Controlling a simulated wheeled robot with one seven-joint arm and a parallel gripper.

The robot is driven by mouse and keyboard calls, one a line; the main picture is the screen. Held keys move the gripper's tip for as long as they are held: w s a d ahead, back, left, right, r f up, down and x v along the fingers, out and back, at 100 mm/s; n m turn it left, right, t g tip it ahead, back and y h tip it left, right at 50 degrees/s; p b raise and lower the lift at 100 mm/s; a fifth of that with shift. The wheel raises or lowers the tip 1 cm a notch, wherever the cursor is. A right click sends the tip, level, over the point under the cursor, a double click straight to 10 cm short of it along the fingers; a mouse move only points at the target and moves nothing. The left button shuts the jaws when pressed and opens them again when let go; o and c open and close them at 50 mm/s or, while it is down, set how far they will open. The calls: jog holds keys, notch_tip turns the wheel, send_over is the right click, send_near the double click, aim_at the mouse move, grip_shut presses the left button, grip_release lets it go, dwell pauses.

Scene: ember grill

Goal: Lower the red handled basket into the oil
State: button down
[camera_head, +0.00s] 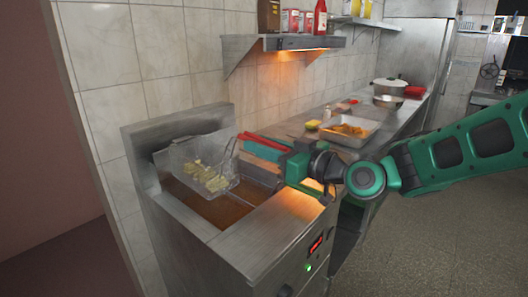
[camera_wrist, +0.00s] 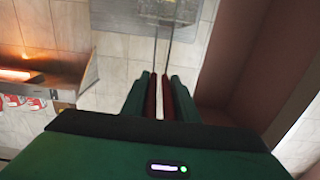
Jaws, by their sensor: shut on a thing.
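The wire-mesh basket (camera_head: 187,155) holds pale fries and hangs at the fryer's back left, apparently above the brown oil (camera_head: 212,210). Its red handle (camera_head: 262,138) runs right into my gripper (camera_head: 248,147). My green gripper is shut on the handle. In the wrist view, the red handle bars (camera_wrist: 152,98) lie between the jaws of my gripper (camera_wrist: 160,82), and two metal rods run up to the mesh basket (camera_wrist: 115,15). The basket's underside is partly hidden, so its exact gap to the oil is unclear.
The steel fryer (camera_head: 250,232) has a front panel with a red display and green light. A wall shelf (camera_head: 290,43) with bottles and tins hangs above. The counter to the right holds a food tray (camera_head: 350,138) and a pot (camera_head: 389,87). A tiled wall stands behind.

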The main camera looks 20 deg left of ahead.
notch_tip(320, 180, up, 3)
jog(key=shift+r, duration=0.15)
dwell(0.3)
jog(key=shift+v, duration=2.45)
jog(key=shift+w, duration=0.1)
